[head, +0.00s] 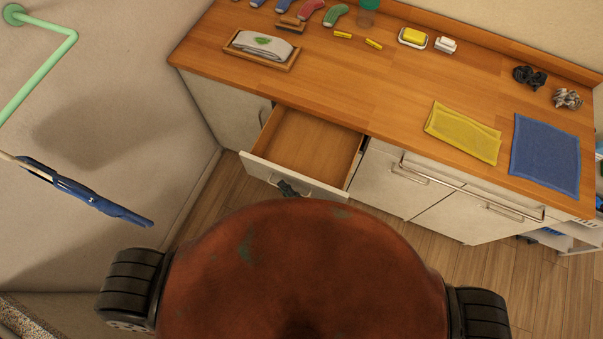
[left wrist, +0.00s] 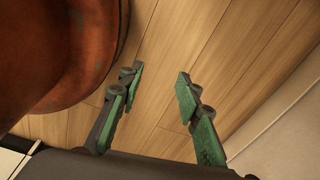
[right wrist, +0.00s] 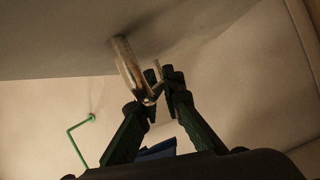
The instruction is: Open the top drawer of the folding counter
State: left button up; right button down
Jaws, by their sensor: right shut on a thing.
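The top drawer (head: 313,143) of the wooden-topped counter (head: 293,86) stands pulled out, and its wooden inside is empty. My right gripper (head: 288,188) is at the drawer's front, partly hidden by my body. In the right wrist view, the right gripper (right wrist: 162,78) is shut on the metal drawer handle (right wrist: 126,62), below the pale drawer front (right wrist: 60,45). My left gripper (left wrist: 156,78) is open and empty above the wood floor in the left wrist view. It does not show in the head view.
A folded white cloth on a wooden tray (head: 240,62), a yellow cloth (head: 462,132) and a blue cloth (head: 545,153) lie on the counter. A metal rail (head: 470,188) runs along the counter's front. A green pipe (head: 45,75) is at the left wall.

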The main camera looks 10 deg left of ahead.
jog(key=shift+s+a, duration=0.1)
jog(key=shift+s, duration=0.15)
pick_arm(q)
jog(key=shift+s, duration=0.55)
pick_arm(e)
jog(key=shift+s, duration=0.15)
jog(key=c, duration=2.1)
grip_release()
pick_arm(q)
jog(key=shift+w, duration=0.4)
jog(key=shift+s, duration=0.1)
pick_arm(e)
jog(key=v, duration=1.2)
